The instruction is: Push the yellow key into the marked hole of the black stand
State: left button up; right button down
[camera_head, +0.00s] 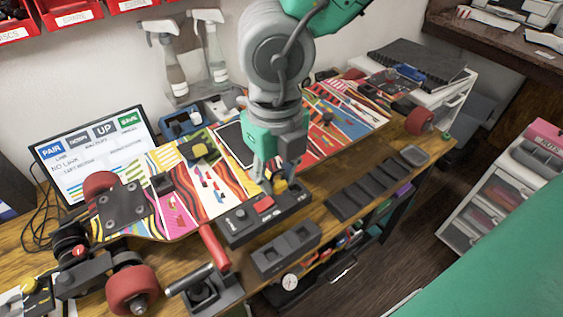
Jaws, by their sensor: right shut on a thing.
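My right gripper (270,181) comes down from the top, with its fingers low over the black stand (240,234). It is shut on a small yellow piece (281,186), which looks like the yellow key; only a bit of it shows beside the fingers. The black stand has a red block (263,204) and a round knob on its top and lies along the front of the colourful board. The fingers hide the stand's far end, so I cannot see the marked hole or tell whether the key touches it. My left gripper is not in view.
The colourful skateboard (180,197) with red wheels lies across the bench. A screen (92,158) stands at the left and two spray bottles (212,50) at the back. A long black tray (375,187) and a two-slot black block (286,250) lie along the front edge. A red-handled tool (214,246) is near.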

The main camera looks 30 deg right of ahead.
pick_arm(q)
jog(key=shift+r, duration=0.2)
pick_arm(e)
jog(key=shift+s+a, duration=0.6)
jog(key=shift+a, duration=0.25)
jog(key=shift+s+a, duration=0.6)
jog(key=shift+a, duration=0.2)
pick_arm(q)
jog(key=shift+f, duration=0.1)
pick_arm(e)
jog(key=shift+f, duration=0.1)
